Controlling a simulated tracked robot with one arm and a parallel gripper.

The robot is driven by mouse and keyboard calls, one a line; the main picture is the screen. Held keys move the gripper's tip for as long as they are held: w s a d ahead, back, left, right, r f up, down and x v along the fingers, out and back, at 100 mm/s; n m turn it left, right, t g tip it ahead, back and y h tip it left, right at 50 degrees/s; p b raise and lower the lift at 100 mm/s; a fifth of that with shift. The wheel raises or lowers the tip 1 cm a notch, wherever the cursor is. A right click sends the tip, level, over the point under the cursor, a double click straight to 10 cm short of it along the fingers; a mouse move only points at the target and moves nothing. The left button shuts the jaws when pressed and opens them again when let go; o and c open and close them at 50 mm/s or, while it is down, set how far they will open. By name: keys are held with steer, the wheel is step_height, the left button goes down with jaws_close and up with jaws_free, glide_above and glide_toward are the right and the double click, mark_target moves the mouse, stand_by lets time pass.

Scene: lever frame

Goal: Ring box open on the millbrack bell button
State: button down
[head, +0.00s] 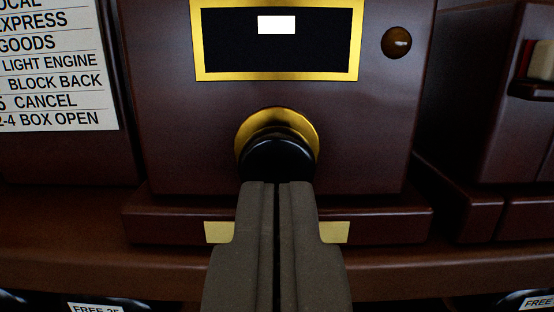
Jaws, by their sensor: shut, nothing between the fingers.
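A black round bell button (277,160) with a brass collar (277,122) sits on the front of a dark red-brown wooden box (185,130). My gripper (278,186) is shut and empty, its two grey fingers side by side. The fingertips overlap the lower part of the button in the view. I cannot tell whether they touch it. A brass plate (219,232) below the button is mostly hidden behind the fingers, so no name can be read. A code card (60,80) at the upper left has "BOX OPEN" as its bottom line.
Above the button is a brass-framed dark window (277,72) with a white patch. A round amber-brown knob or lamp (396,43) is to its right. Another wooden box (480,110) stands at the right. White "FREE" labels (95,307) show along the bottom edge.

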steer(key=shift+w, duration=0.15)
stand_by(1.0)
stand_by(1.4)
